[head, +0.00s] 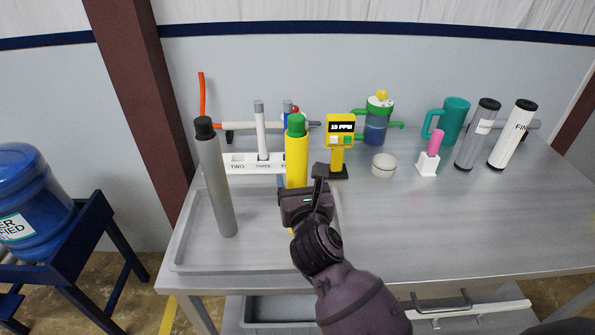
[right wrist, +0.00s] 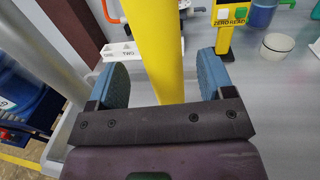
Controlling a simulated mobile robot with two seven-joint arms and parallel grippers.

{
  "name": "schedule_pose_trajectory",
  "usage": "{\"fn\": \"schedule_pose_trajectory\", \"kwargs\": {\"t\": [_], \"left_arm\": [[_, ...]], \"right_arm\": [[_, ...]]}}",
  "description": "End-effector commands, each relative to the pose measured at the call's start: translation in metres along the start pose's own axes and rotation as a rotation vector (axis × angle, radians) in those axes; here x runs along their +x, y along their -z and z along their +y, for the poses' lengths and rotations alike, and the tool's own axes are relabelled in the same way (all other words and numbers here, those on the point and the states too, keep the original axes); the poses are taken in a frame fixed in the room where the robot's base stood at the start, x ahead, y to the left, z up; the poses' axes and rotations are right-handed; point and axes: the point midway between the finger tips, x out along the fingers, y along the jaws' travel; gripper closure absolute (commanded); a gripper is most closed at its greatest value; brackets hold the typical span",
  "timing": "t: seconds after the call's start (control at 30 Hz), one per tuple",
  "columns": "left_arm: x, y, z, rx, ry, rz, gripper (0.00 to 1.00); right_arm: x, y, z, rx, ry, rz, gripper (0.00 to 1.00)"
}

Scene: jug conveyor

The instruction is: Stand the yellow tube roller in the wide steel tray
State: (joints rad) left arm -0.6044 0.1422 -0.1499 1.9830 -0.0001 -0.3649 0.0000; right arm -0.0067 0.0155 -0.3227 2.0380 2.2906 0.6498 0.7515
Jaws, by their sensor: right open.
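The yellow tube roller (head: 297,160), with a green cap, stands about upright toward the right side of the wide steel tray (head: 190,255). My gripper and arm hide most of its lower part, so I cannot see its base clearly. My right gripper (right wrist: 160,82) is open, with its blue finger pads on either side of the yellow tube (right wrist: 158,40). Gaps show between the tube and both pads. In the head view the right gripper (head: 310,192) is in front of the tube. My left gripper is not in view.
A grey tube (head: 218,185) with a dark cap stands in the tray's left part. Behind are a white numbered rack (head: 240,165), a yellow meter (head: 340,140) and a small white cup (head: 383,165). The table's right front (head: 470,220) is clear.

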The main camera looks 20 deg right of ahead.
Motion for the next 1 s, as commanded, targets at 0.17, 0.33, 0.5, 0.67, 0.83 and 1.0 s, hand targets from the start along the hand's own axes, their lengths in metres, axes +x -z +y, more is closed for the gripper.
{"fn": "schedule_pose_trajectory", "kwargs": {"t": [0.17, 0.33, 0.5, 0.67, 0.83, 1.0], "left_arm": [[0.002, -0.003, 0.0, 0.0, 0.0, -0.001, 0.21], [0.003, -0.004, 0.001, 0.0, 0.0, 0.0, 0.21], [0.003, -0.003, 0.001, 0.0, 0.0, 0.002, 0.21], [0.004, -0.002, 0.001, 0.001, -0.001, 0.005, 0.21], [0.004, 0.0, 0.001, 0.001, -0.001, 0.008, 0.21], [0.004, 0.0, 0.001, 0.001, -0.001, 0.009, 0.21]], "right_arm": [[-0.035, 0.002, 0.0, 0.0, 0.0, 0.002, 0.25], [-0.058, 0.001, 0.0, 0.0, 0.0, 0.002, 0.25], [-0.069, 0.0, 0.0, 0.001, 0.001, 0.001, 0.25], [-0.072, 0.0, 0.0, 0.001, 0.0, 0.0, 0.25], [-0.071, 0.0, 0.0, 0.001, 0.0, 0.0, 0.25], [-0.071, 0.0, 0.0, 0.0, 0.0, 0.0, 0.25]]}}
